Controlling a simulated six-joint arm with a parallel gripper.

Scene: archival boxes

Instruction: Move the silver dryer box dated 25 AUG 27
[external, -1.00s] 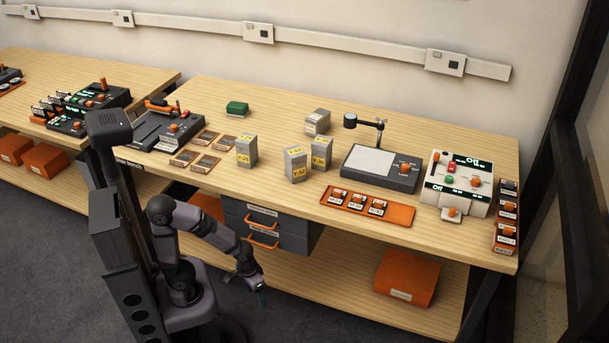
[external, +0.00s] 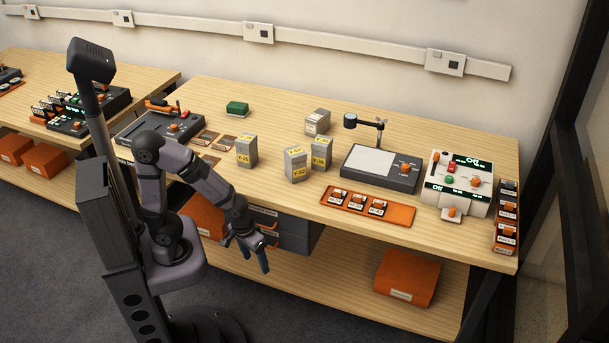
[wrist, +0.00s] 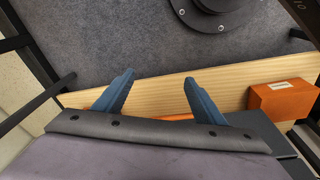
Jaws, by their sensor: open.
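Several small silver-grey boxes stand on the wooden table in the external view. One with a yellow label (external: 246,150) stands to the left. Two more with yellow labels, the front one (external: 295,164) and one just behind its right side (external: 321,153), stand close together. Another grey box (external: 317,121) sits further back with a pale label. The dates are too small to read, so I cannot tell which is 25 AUG 27. My gripper (external: 254,258) is open and empty, pointing down in front of the table's front edge, below the tabletop. The wrist view shows its two blue fingers apart (wrist: 155,95).
Grey drawers (external: 294,234) and an orange box (external: 407,277) are under the tabletop. A copy stand (external: 380,168), an orange tray (external: 395,213) and a white control unit (external: 457,182) stand to the right. A green box (external: 237,108) sits at the back left.

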